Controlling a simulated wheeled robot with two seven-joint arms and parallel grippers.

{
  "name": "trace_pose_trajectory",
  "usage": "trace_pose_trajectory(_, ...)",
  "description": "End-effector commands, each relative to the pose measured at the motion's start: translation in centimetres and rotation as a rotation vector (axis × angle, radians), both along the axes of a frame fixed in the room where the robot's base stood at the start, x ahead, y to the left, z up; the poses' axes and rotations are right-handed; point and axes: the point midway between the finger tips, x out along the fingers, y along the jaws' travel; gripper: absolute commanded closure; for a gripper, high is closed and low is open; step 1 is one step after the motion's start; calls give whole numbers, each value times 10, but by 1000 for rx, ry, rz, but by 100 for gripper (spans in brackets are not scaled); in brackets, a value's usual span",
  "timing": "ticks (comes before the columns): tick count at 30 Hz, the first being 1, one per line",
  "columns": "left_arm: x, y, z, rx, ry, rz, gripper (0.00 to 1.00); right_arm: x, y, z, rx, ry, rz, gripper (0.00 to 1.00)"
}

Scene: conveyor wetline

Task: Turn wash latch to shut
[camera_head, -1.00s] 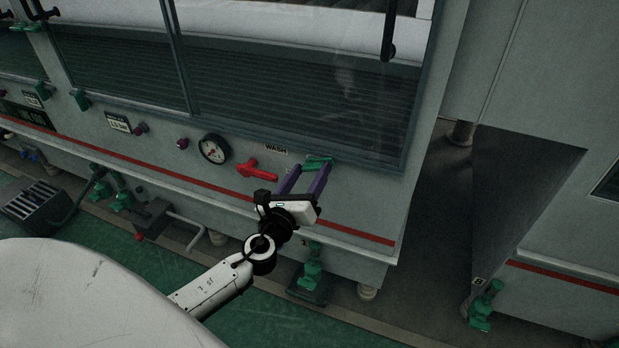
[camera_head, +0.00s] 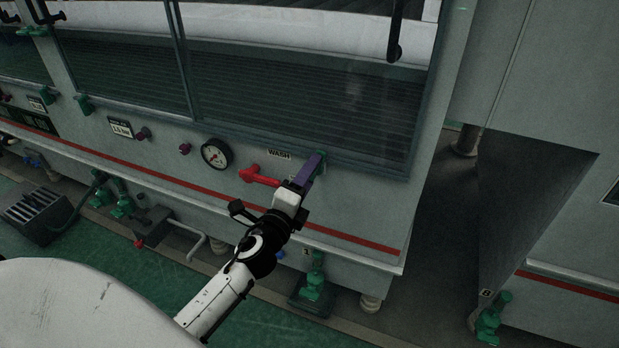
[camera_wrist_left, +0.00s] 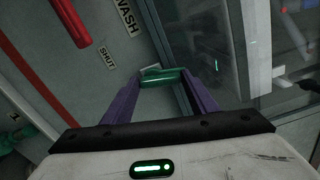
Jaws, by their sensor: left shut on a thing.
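The wash latch is a small green handle (camera_wrist_left: 163,76) on the grey machine wall, just below the window frame. In the wrist view it lies between the purple fingertips of my left gripper (camera_wrist_left: 162,82), which is shut on it. In the head view my left gripper (camera_head: 318,162) covers most of the latch, and only a bit of green shows at the fingertips. A "WASH" label (camera_wrist_left: 127,15) and a "SHUT" label (camera_wrist_left: 105,57) are on the wall beside it. My right gripper is not in view.
A red handle (camera_head: 259,176) sits close to the left of my gripper, with a round gauge (camera_head: 216,154) further left. The window (camera_head: 300,105) is above. A green valve (camera_head: 315,278) stands below. The dark gap right of the machine is open floor.

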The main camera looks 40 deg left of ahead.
Motion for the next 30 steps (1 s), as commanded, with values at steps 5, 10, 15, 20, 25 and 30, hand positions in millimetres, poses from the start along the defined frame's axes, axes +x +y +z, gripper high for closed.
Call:
trace_pose_trajectory(5,-1,1,-1,-118,-27,1,69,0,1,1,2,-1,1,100)
trace_pose_trajectory(10,-1,3,-1,-193,-45,1,69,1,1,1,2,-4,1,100)
trace_pose_trajectory(15,-1,3,-1,-237,-55,0,69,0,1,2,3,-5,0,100)
trace_pose_trajectory(20,-1,3,-1,-254,-59,0,69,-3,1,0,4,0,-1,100)
trace_pose_trajectory(25,-1,3,-1,-259,-60,0,69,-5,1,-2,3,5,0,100)
trace_pose_trajectory(30,-1,3,-2,-260,-60,0,69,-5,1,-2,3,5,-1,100)
